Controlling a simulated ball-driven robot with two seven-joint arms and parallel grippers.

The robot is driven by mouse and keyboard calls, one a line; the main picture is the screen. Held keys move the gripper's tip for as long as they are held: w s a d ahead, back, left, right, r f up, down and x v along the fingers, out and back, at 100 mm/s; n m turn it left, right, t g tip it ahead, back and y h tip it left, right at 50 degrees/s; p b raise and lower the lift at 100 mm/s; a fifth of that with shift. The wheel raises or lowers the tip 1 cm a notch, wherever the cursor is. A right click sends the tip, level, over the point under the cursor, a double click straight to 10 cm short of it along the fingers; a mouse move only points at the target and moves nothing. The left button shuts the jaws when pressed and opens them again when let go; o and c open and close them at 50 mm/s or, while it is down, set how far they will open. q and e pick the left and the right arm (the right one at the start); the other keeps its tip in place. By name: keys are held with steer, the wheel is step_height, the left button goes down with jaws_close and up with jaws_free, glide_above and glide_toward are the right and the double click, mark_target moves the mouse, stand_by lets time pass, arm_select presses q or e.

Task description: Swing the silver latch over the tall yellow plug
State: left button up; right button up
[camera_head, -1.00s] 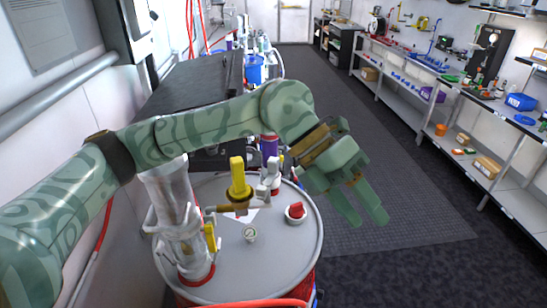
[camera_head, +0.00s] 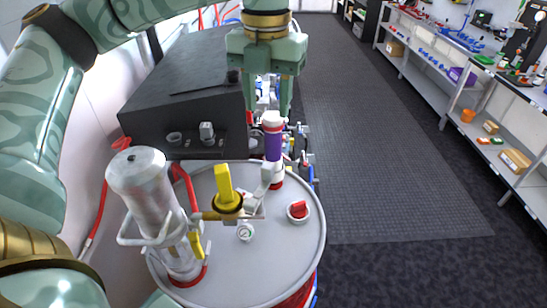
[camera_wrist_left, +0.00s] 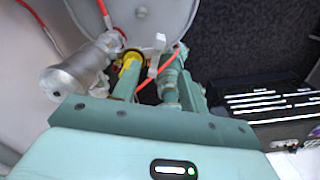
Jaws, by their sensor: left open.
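The tall yellow plug (camera_head: 223,184) stands upright on a brass fitting above the grey drum lid. In the left wrist view the yellow plug (camera_wrist_left: 127,60) shows just past one fingertip. A pale silver piece that looks like the latch (camera_head: 266,178) stands to the right of the plug, apart from its top; it also shows in the left wrist view (camera_wrist_left: 154,56). My left gripper (camera_head: 267,108) is open and empty, fingers pointing down, beyond the plug and the latch in the head view. The left wrist view shows its two fingers (camera_wrist_left: 148,88) spread. My right gripper is not in view.
A gauge (camera_head: 245,232) and a red cap (camera_head: 298,210) sit on the drum lid (camera_head: 275,255). A purple and white part (camera_head: 273,140) rises behind the latch. A black box (camera_head: 185,95) stands behind the drum.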

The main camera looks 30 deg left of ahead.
arm_select(q)
glide_above(268, 165)
steer(key=f, duration=0.6)
steer(key=shift+s, duration=0.25)
steer(key=f+p, duration=0.1)
steer(key=f, duration=0.7)
steer(key=shift+w, duration=0.2)
steer(key=shift+f, duration=0.55)
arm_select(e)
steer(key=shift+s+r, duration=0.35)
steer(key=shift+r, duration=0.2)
arm_select(q)
jaws_close()
